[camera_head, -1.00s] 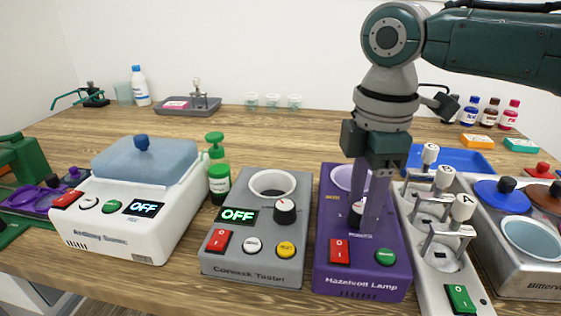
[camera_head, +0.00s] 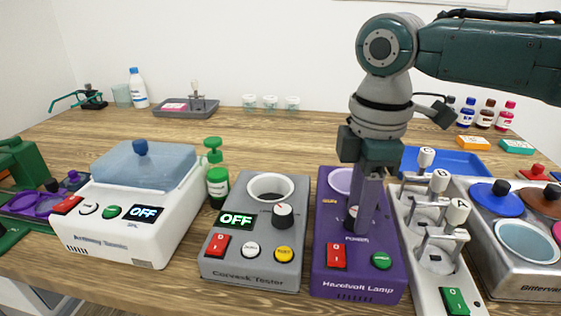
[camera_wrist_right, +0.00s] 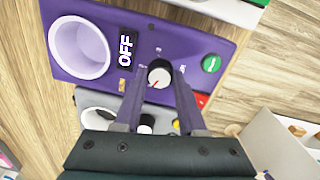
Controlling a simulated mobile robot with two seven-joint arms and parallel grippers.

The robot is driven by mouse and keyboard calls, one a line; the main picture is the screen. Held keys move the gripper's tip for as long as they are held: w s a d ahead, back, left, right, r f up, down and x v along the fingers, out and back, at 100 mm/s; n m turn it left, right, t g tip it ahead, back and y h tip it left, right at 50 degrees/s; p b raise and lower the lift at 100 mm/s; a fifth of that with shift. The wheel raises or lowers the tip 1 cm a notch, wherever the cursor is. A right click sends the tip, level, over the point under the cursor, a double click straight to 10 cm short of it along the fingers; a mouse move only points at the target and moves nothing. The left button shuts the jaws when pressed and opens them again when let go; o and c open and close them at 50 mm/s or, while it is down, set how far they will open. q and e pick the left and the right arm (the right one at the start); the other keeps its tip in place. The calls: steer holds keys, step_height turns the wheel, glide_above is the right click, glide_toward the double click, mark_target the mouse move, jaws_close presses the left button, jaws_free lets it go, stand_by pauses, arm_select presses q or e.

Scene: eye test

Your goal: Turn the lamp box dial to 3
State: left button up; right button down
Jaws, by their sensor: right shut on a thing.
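The lamp box (camera_head: 326,220) is purple, labelled "Hazelvolt Lamp", and stands on the table right of centre in the head view. In the right wrist view the lamp box (camera_wrist_right: 215,45) shows its display (camera_wrist_right: 127,48) reading OFF. Its dial (camera_wrist_right: 159,73) has a white top with a red pointer line towards the lower left; the marks around it are too small to read. My right gripper (camera_wrist_right: 160,84) points down with one finger on each side of the dial, shut on it. In the head view the right gripper (camera_head: 357,222) largely hides the dial.
The grey Corvusk Tester (camera_head: 250,265) stands close to the left. A rack of white-handled levers (camera_head: 425,262) stands close on the right. The lamp box has a red switch (camera_head: 337,256) and green button (camera_head: 381,260) near the dial. The table behind is mostly clear.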

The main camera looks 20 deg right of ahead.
steer(key=m+p, duration=0.3)
steer(key=shift+r, duration=0.3)
steer(key=shift+a+m+p, duration=0.1)
steer(key=shift+m+p, duration=0.85)
steer(key=shift+m, duration=0.05)
steer(key=m+p, duration=0.2)
steer(key=m, duration=0.1)
steer(key=shift+f+m, duration=0.1)
steer(key=shift+m, duration=0.2)
steer(key=m+p, duration=0.1)
steer(key=m, duration=0.2)
steer(key=shift+m, duration=0.3)
steer(key=m+p, duration=0.1)
steer(key=m, duration=0.2)
steer(key=shift+w+f+m+g, duration=0.1)
steer(key=shift+m+g, duration=0.2)
steer(key=shift+m, duration=0.1)
steer(key=m, duration=0.3)
steer(key=shift+m+p, duration=0.3)
steer(key=m, duration=0.4)
steer(key=shift+m, duration=1.6)
steer(key=shift+d, duration=0.2)
